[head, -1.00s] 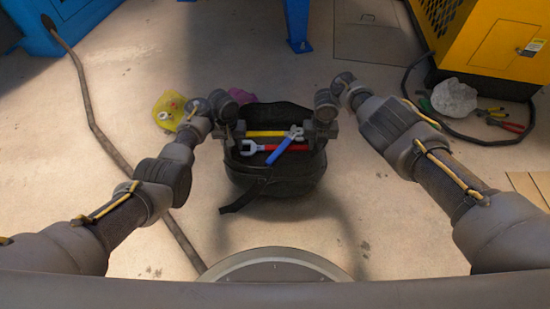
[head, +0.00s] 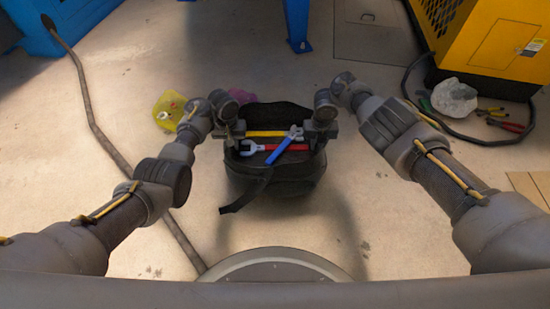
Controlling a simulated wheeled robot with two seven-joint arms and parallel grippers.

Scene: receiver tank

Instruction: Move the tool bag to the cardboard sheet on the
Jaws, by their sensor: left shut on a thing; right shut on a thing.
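The black tool bag (head: 287,172) is upright in the middle of the head view, its top open. A yellow-handled tool, a red wrench and a blue-handled tool (head: 285,146) show in it. A strap hangs from its lower left. My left gripper (head: 235,134) is shut on the bag's left side. My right gripper (head: 316,132) is shut on its right side. The fingertips are partly hidden. I cannot tell for sure whether the bag touches the floor. A strip of cardboard sheet (head: 530,188) shows at the right edge.
A yellow bag (head: 168,110) and a purple cloth lie behind my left gripper. A yellow machine (head: 480,45), a dark cable, a whitish crumpled lump (head: 454,98) and pliers (head: 505,122) are at the right. A hose (head: 97,130) runs along the left floor. A blue post stands behind.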

